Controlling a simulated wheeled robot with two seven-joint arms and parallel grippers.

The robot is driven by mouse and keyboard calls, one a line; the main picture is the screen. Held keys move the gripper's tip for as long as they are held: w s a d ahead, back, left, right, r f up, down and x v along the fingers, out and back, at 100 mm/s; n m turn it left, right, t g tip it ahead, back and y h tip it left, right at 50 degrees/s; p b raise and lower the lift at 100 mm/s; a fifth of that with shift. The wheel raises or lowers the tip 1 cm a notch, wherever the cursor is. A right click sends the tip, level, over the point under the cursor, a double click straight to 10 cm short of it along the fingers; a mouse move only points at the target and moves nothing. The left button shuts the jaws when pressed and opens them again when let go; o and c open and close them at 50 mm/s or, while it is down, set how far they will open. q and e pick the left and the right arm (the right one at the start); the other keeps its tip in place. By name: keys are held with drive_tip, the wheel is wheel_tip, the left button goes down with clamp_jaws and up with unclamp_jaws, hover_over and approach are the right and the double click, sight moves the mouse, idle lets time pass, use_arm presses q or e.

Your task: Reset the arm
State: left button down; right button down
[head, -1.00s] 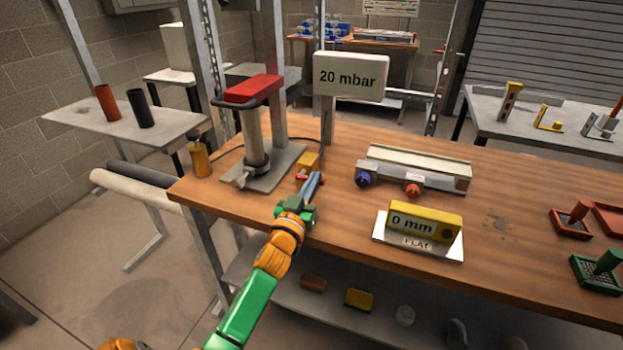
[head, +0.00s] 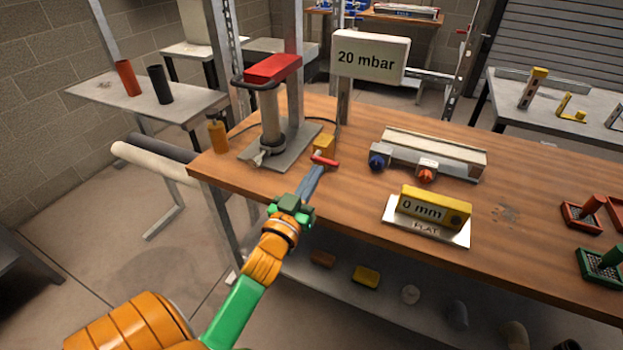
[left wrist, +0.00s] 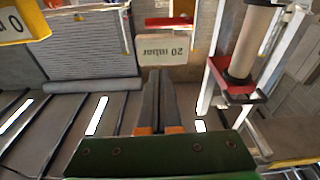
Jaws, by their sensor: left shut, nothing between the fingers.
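My left gripper (head: 316,172) is shut and empty, at the front edge of the wooden workbench (head: 350,215). Its fingers point up and away, just short of a red handle (head: 325,161) on a small yellow block (head: 324,144). Whether the tips touch the handle I cannot tell. In the left wrist view the two dark fingers (left wrist: 158,92) lie together with nothing between them. Beyond them the "20 mbar" sign (left wrist: 166,50) appears upside down. My right gripper is in neither view.
A red-topped pump (head: 272,110) and an orange bottle (head: 218,135) stand left of the handle. The "20 mbar" sign (head: 370,58) rises behind. A grey rail unit with blue and red knobs (head: 435,150) and a yellow "0 mm" level (head: 434,206) stand to the right.

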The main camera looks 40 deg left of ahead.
use_arm(q)
drive_tip(key=s+d+f+m+g+h, duration=0.1)
drive_tip(key=s+d+f+g, duration=0.25)
drive_tip(key=f, duration=0.25)
drive_tip(key=s+d+f+g+h, duration=0.1)
drive_tip(key=s+d+f+g, duration=0.1)
drive_tip(key=f+g, duration=0.3)
drive_tip(key=s+d+f+m+g+h, duration=0.2)
drive_tip(key=s+d+f+g, duration=0.25)
drive_tip(key=s, duration=0.35)
drive_tip(key=s+d+f+m+g+h, duration=0.1)
drive_tip(key=s+d+f+m+g, duration=0.25)
drive_tip(key=s+f, duration=0.35)
wheel_tip(320, 180, down, 15)
drive_tip(key=s, duration=0.3)
drive_tip(key=s+a+f+g, duration=0.1)
drive_tip(key=s+a+f, duration=0.1)
drive_tip(key=s+f, duration=0.8)
drive_tip(key=shift+s+n, duration=0.35)
drive_tip(key=shift+s, duration=0.5)
drive_tip(key=shift+a+g, duration=0.1)
drive_tip(key=shift+g, duration=0.15)
